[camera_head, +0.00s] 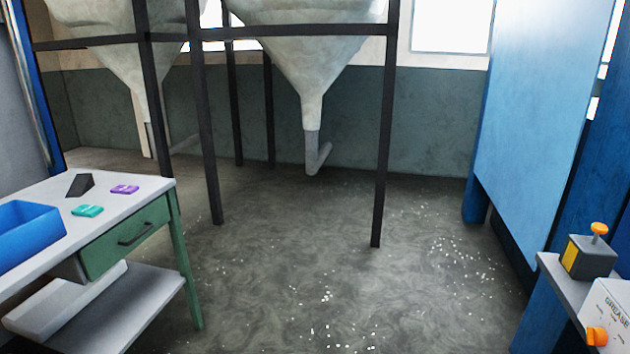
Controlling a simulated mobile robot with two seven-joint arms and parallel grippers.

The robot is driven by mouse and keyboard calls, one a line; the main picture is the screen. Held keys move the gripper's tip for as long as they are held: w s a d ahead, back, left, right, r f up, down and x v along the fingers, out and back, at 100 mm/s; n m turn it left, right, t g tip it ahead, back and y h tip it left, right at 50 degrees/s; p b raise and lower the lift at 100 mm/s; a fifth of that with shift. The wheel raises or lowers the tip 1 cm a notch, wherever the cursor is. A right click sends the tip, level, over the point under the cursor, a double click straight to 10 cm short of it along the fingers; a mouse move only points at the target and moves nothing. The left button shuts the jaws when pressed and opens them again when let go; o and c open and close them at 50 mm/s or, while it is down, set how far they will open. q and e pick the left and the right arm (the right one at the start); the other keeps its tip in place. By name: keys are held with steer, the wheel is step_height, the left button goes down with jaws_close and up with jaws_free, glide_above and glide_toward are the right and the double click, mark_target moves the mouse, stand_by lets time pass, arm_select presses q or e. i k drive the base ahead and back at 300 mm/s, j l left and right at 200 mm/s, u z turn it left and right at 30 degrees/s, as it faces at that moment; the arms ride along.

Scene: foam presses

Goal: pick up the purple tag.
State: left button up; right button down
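The purple tag (125,189) lies flat on the grey top of the workbench (112,208) at the left, near its far right corner. A teal tag (88,211) lies nearer and to the left of it, apart from it. A dark wedge-shaped block (80,185) stands just left of the purple tag. Neither of my grippers shows in the head view.
Hoppers on a dark frame (382,130) stand beyond. At right, a shelf (562,285) holds a control box (588,256). The middle floor is open, with scattered white bits.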

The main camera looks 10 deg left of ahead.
mark_target(120, 189)
steer(key=i+u, duration=0.3)
steer(key=i, duration=0.5)
steer(key=i+l+u, duration=0.15)
steer(key=i+u, duration=0.2)
steer(key=i, duration=0.4)
